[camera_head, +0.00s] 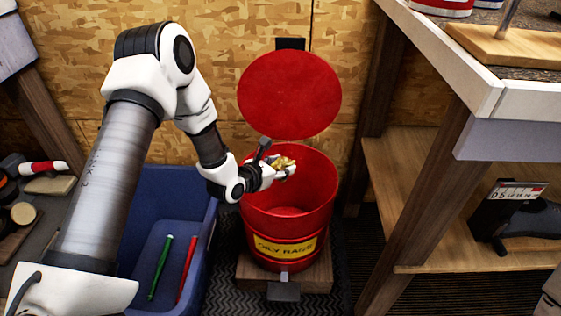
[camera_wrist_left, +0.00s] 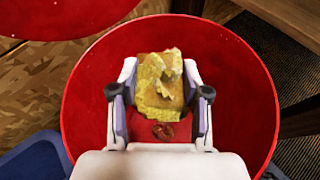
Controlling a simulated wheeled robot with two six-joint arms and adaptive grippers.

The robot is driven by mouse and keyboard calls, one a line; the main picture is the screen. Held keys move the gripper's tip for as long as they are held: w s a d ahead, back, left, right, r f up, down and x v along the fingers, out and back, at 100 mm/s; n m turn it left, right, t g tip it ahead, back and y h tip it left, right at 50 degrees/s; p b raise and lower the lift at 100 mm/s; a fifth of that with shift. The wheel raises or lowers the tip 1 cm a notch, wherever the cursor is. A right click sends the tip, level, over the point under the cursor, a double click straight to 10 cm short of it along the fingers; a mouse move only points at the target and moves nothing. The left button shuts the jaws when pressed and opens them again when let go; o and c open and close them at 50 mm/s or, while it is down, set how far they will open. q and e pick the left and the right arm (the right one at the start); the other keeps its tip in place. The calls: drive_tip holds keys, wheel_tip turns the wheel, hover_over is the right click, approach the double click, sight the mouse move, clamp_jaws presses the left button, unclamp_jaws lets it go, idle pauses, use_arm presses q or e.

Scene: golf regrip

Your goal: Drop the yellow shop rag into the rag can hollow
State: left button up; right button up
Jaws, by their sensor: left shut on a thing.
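The yellow shop rag (camera_head: 283,162) is a crumpled bundle held between the fingers of my left gripper (camera_head: 282,172). In the left wrist view the rag (camera_wrist_left: 160,85) sits between the two fingers of the gripper (camera_wrist_left: 160,100). The red rag can (camera_head: 290,225), labelled OILY RAGS, stands with its round lid raised. The gripper and rag are over the can's open mouth, near its upper left part. In the left wrist view the can's red inside (camera_wrist_left: 245,100) surrounds the rag. My right gripper is not in view.
The raised red lid (camera_head: 290,95) stands behind the can, near the wood-chip wall. A blue bin (camera_head: 200,225) with a green and a red stick is left of the can. A wooden shelf unit (camera_head: 415,190) stands on the right. A dark mat lies around the can's wooden base.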

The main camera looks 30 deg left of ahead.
use_arm(q)
wheel_tip(320, 180, down, 3)
drive_tip(key=shift+b, duration=0.7)
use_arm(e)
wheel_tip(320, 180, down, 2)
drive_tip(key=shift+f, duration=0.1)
use_arm(q)
drive_tip(key=o, duration=1.1)
drive_tip(key=shift+d+r, duration=0.1)
drive_tip(key=v, duration=1.2)
